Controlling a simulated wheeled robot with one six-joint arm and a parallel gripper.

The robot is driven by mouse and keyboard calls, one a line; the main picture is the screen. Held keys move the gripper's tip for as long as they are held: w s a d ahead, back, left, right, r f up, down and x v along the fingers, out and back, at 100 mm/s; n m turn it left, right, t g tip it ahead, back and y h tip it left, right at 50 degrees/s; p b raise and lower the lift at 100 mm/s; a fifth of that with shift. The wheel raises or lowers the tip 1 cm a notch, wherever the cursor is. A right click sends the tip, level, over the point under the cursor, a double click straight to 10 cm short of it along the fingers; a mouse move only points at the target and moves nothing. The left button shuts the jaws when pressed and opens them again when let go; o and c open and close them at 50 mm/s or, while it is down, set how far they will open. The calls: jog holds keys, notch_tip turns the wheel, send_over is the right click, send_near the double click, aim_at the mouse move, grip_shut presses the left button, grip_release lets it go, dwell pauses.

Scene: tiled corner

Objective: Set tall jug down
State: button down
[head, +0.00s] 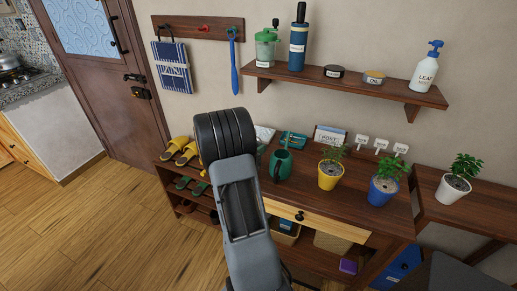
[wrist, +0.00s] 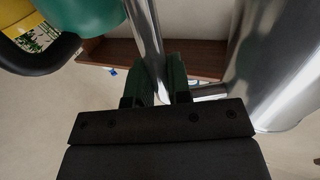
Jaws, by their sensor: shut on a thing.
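The tall jug (wrist: 285,70) is a shiny metal cylinder at the right of the wrist view, cut off by the picture's edge. My gripper (wrist: 158,84) is shut on its slim metal handle (wrist: 147,40), with a green-padded finger on each side. The jug's base is out of view, so I cannot tell whether it touches anything. In the head view my arm hides the gripper, and I see no jug there.
A green watering can (head: 281,166) stands on the wooden bench (head: 300,193), beside a yellow plant pot (head: 330,176) and a blue one (head: 382,190). The can also shows in the wrist view (wrist: 85,15). A wall shelf (head: 330,83) holds bottles and tins.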

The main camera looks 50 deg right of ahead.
jog(key=shift+f, duration=0.15)
jog(key=c, duration=1.1)
grip_release()
jog(key=shift+o, duration=0.2)
jog(key=shift+a, duration=0.1)
jog(key=w+a, duration=0.1)
jog(key=a, duration=0.8)
jog(key=shift+w+a, duration=0.2)
jog(key=shift+a, duration=0.15)
